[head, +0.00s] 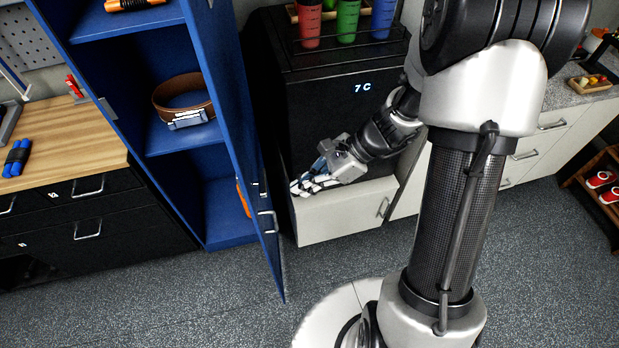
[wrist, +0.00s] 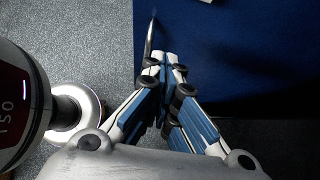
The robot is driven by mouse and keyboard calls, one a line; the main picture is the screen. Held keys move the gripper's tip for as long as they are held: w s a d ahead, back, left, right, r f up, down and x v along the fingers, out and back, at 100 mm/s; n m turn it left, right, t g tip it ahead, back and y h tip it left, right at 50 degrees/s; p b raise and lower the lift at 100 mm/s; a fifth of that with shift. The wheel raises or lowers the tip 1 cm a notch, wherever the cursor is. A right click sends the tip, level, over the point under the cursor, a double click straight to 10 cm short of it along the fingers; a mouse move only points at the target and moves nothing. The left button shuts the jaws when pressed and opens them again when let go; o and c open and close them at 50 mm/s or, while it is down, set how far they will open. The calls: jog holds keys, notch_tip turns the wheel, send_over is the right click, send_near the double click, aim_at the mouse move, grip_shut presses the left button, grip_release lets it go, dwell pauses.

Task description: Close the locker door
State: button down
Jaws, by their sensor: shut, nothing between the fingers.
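The blue locker (head: 180,139) stands open at the left of the head view, showing its shelves. Its door (head: 228,95) is swung out toward me, with a small metal handle (head: 268,218) near its free edge. My gripper (head: 294,190) is to the right of the door, on its outer side, with the fingers pointing left toward it. In the wrist view the fingers (wrist: 166,62) are shut and empty. The blue door (wrist: 250,50) fills the upper right there, with the thin handle (wrist: 150,38) just ahead of the fingertips. I cannot tell whether they touch.
A black cooler (head: 330,110) with coloured cups on top stands behind my gripper, above a pale drawer front (head: 345,212). A wooden workbench (head: 60,140) is left of the locker. A brown belt (head: 185,100) lies on a shelf. The floor before the locker is clear.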

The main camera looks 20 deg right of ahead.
jog(key=a+f, duration=0.1)
jog(key=a, duration=0.1)
jog(key=a+f+b, duration=0.1)
jog(key=a, duration=0.2)
jog(key=w+a+f+b, duration=0.1)
jog(key=a+f, duration=0.1)
jog(key=shift+w+a, duration=0.1)
jog(key=shift+a, duration=0.3)
jog(key=shift+w+a, duration=0.1)
